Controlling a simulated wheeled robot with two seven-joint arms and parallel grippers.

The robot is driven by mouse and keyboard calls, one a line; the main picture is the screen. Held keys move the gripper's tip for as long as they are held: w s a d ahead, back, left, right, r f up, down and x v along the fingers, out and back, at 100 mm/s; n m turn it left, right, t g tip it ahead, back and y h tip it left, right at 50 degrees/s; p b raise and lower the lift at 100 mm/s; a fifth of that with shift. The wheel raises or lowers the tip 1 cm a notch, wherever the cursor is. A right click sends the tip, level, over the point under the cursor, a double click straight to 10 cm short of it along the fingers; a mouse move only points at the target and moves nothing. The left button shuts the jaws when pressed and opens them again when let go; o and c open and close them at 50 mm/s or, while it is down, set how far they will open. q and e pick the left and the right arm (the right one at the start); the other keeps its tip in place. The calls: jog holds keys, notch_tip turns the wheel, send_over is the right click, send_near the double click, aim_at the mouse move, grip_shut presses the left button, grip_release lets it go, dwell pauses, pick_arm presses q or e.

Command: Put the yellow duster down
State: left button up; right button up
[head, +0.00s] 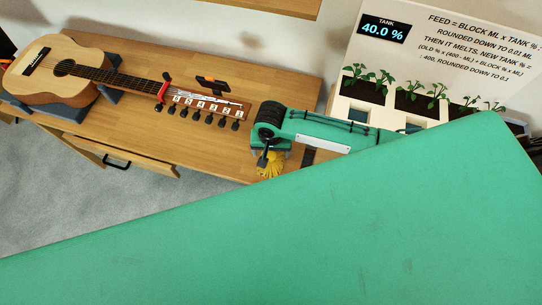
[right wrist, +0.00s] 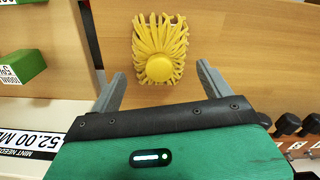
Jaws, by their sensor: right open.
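The yellow duster (right wrist: 160,48) has a round knob and many soft strands, and it lies on the wooden desk in the right wrist view. In the head view its strands (head: 271,167) show beneath my right gripper (head: 268,155), near the desk's front edge. In the right wrist view my right gripper (right wrist: 160,72) is open, with its fingers apart on either side of the duster's near end and clear gaps to both. My left gripper is not in view.
A guitar (head: 62,72) rests on supports at the desk's left, its numbered headstock (head: 205,104) near my right arm. A planter (head: 410,101) with seedlings stands at the right under a sign reading TANK 40.0 %. Green blocks (right wrist: 22,66) show at the wrist view's left.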

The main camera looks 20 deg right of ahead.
aim_at(271, 155)
notch_tip(271, 155, up, 7)
dwell(0.3)
dwell(0.5)
